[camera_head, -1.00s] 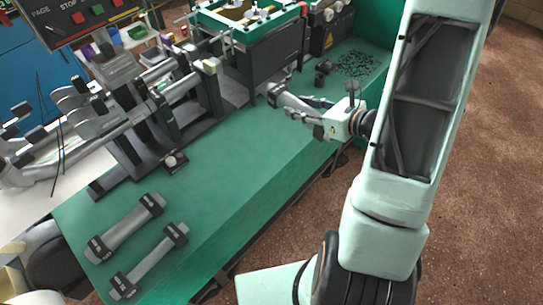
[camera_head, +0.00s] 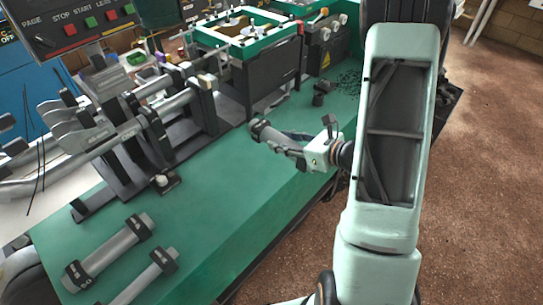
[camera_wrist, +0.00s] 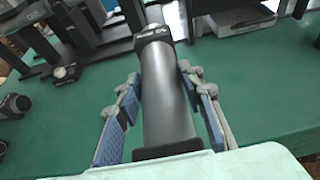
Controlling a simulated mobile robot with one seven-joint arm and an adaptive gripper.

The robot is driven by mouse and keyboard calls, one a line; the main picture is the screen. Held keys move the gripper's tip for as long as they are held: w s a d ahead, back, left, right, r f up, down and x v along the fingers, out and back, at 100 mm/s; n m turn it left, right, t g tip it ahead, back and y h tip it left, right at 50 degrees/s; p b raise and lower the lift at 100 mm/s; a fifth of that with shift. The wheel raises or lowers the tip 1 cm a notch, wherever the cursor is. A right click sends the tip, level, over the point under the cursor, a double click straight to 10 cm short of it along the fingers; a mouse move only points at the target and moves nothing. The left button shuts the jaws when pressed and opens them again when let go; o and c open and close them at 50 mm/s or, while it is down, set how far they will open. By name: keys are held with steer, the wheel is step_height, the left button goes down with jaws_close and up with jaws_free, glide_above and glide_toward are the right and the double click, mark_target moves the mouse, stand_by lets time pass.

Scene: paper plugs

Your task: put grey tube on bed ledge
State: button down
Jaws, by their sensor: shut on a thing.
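A grey tube (camera_wrist: 168,100) with black collars lies between the two blue-padded fingers of my gripper (camera_wrist: 165,108) in the wrist view. My gripper (camera_head: 282,143) is shut on it. In the head view the tube's dark-collared end (camera_head: 260,130) points left, over the green ledge of the machine bed (camera_head: 215,190). I cannot tell how high the tube is above the ledge. Two more grey tubes with black collars lie on the ledge at the lower left, one at the back (camera_head: 110,252) and one in front (camera_head: 143,283).
A machine frame with grey rods and clamps (camera_head: 140,135) stands along the ledge's left side. A black box with a green top (camera_head: 262,75) stands behind. Small dark cylinders (camera_head: 321,92) sit at the far right. The middle of the ledge is clear.

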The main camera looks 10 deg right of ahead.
steer(key=f, duration=0.1)
steer(key=w+a+f, duration=0.1)
steer(key=a+f, duration=0.1)
steer(key=shift+w+a+f, duration=0.2)
steer(key=shift+a+f, duration=0.05)
steer(key=shift+f, duration=0.05)
steer(key=f, duration=0.3)
steer(key=shift+w+a, duration=0.15)
steer(key=shift+a, duration=0.1)
steer(key=shift+f, duration=0.35)
steer(key=shift+f+b, duration=0.15)
steer(key=shift+b, duration=0.2)
steer(key=c, duration=1.3)
jaws_free()
